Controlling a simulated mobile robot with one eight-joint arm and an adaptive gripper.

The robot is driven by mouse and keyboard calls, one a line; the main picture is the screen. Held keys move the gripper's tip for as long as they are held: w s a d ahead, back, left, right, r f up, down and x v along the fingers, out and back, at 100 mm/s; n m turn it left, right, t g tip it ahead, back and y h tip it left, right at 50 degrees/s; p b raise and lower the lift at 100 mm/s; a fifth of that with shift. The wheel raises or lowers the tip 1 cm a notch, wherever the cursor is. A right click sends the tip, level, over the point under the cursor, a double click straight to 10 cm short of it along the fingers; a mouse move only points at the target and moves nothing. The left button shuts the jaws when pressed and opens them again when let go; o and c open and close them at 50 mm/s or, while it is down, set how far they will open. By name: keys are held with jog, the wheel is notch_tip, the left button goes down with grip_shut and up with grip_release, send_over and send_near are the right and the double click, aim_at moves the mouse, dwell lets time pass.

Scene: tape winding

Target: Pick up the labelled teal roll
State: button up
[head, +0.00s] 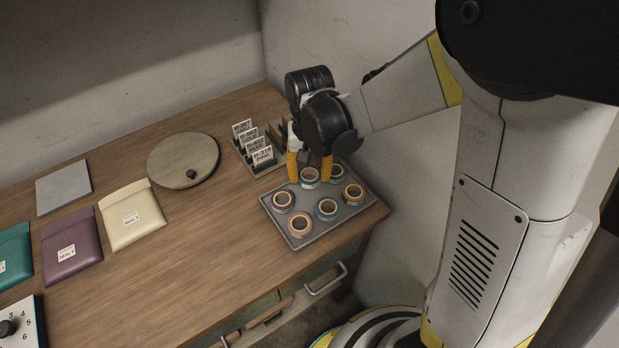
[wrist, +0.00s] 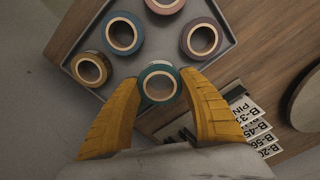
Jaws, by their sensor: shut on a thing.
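The teal roll (wrist: 159,70) is between the two yellow fingers of my gripper (wrist: 158,100) in the wrist view, and the fingers are shut on it. The roll (head: 310,172) also shows in the head view, at the back of the grey tray (head: 268,205), with my gripper (head: 309,172) pointing down around it. I cannot tell whether the roll is clear of the tray floor. No label can be read on it.
Several other tape rolls stand in the tray, among them a blue one (head: 327,209) and a pink one (head: 299,224). A rack of labelled cards (head: 260,152) is close behind the gripper. A round wooden disc (head: 183,160) lies further left.

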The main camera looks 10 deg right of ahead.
jog(key=s+d+r+p, duration=0.3)
jog(key=s+d+r, duration=0.2)
jog(key=d, duration=0.5)
notch_tip(320, 180, up, 2)
jog(key=shift+d, duration=0.25)
jog(key=shift+a+p, duration=0.1)
jog(key=shift+p, duration=0.2)
